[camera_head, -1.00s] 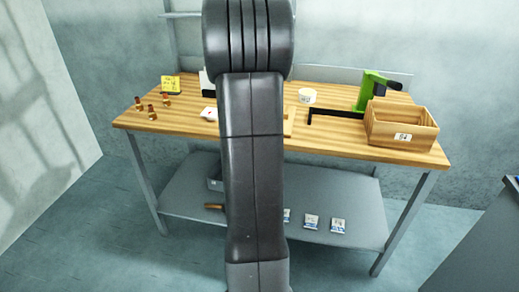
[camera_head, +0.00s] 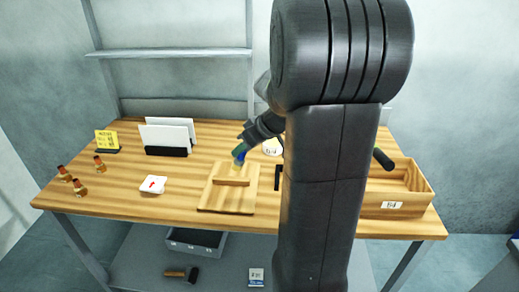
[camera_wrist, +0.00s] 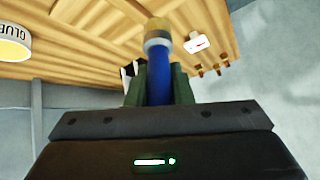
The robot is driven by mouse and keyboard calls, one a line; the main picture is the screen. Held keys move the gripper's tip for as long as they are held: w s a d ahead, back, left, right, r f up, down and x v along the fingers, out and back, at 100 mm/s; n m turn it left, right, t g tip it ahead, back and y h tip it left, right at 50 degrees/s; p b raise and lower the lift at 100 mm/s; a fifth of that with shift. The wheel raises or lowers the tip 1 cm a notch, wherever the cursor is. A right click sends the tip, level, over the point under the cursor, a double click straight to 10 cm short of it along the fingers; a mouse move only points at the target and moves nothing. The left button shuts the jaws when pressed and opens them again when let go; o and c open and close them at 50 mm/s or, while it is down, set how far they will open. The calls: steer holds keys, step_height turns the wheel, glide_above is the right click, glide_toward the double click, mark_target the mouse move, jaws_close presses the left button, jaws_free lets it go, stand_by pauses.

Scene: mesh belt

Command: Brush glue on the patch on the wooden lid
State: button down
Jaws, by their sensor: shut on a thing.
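My gripper (camera_head: 242,150) is shut on the brush (camera_wrist: 159,80), which has a blue handle, a metal collar and pale bristles. The gripper's dark green fingers show on both sides of the handle in the wrist view. The wooden lid (camera_head: 212,201) is a flat board with a raised bar, lying on the workbench. In the head view the brush is over the lid's far part, bristles downward; I cannot tell whether they touch it. I cannot make out the patch clearly. The white glue pot (camera_wrist: 14,42) shows at left in the wrist view and also in the head view (camera_head: 271,148), partly behind my arm.
The workbench (camera_head: 120,195) also holds a white card with a red mark (camera_head: 153,185), a holder with white sheets (camera_head: 167,138), a yellow sign (camera_head: 106,140) and several small brown bottles (camera_head: 79,188). An open wooden crate (camera_head: 410,200) stands at right. My arm hides the bench between.

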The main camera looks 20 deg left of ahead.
mark_target(243, 160)
steer(key=shift+w+r, duration=0.1)
steer(key=shift+f+b, duration=0.55)
steer(key=shift+f, duration=0.3)
steer(key=shift+f+b, duration=0.65)
steer(key=shift+f, duration=0.95)
